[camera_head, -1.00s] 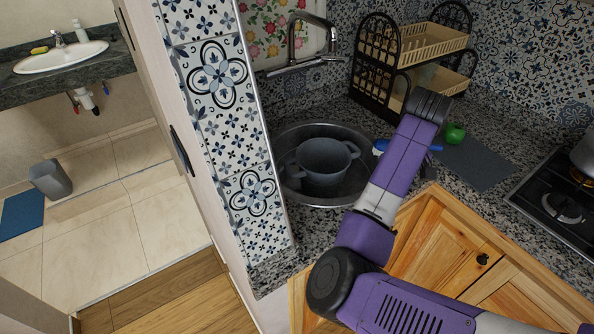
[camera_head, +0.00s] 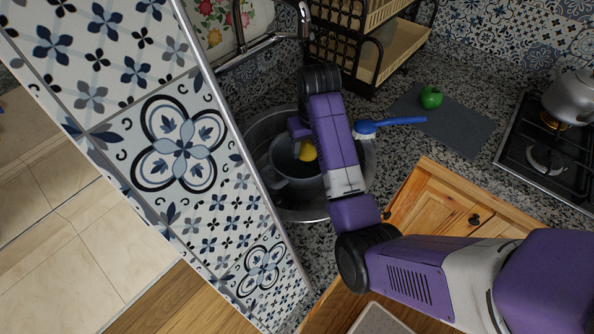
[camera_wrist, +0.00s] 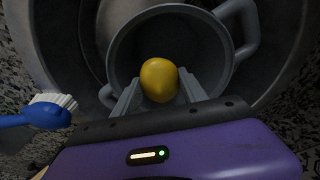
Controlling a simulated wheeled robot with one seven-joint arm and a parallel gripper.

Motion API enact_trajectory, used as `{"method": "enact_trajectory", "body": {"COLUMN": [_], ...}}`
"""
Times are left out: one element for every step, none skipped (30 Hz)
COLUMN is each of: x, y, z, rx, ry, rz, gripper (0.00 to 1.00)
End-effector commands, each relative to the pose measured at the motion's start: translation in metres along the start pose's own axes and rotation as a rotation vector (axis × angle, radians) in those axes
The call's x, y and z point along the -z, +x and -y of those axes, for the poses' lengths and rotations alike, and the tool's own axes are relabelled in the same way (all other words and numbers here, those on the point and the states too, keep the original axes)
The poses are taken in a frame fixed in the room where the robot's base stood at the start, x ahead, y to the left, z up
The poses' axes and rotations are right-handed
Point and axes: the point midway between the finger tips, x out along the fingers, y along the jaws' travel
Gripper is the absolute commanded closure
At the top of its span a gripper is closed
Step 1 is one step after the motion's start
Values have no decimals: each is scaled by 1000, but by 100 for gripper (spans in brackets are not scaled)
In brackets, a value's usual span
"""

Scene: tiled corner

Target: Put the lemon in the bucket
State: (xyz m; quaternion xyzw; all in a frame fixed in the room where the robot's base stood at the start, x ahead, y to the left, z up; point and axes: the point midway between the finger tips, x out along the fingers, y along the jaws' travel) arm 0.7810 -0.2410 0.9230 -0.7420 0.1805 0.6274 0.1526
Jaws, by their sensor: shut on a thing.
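The yellow lemon (camera_wrist: 159,79) is between the two fingers of my gripper (camera_wrist: 158,92), which is shut on it. In the head view, part of the lemon (camera_head: 307,151) shows beside my purple wrist, over the opening of the grey two-handled pot (camera_head: 292,183). The pot stands in the sink and also shows in the wrist view (camera_wrist: 222,32). I cannot tell whether the lemon is above the rim or lower. My arm hides part of the pot. No other bucket is in view now.
The round metal sink (camera_head: 262,130) surrounds the pot. A blue brush (camera_head: 390,123) lies at its right edge. A dish rack (camera_head: 385,45), a green fruit (camera_head: 431,97) on a dark mat (camera_head: 465,125), and a stove (camera_head: 545,150) are farther right. A tiled wall (camera_head: 180,145) borders the left.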

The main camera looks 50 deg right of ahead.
Motion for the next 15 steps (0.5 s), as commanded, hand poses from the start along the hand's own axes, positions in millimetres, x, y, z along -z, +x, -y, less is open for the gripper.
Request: {"method": "enact_trajectory", "body": {"x": [-6, -8, -10, -11, -12, -14, -15, -16, -18, -19, -20, -21, -21, -22, -22], "y": [6, 8, 11, 13, 16, 20, 25, 30, 37, 42, 48, 55, 59, 63, 68], "z": [6, 10, 14, 16, 17, 18, 19, 19, 20, 20, 19, 19, 19, 19, 19], "rx": [-1, -1, -1, -1, -1, -1, -1, -1, 0, 0, 0, 0, 0, 0, 0], "ry": [2, 3, 8, 9, 9, 11, 12, 12, 12, 12, 12, 12, 12, 12, 12], "rz": [-1, -2, -4, -4, -4, -4, -3, -3, -2, -3, -2, -2, -3, -3, -5], "gripper": [100, 100, 100, 100, 100, 100, 100, 100, 100, 100, 100, 100, 100, 100, 100]}}
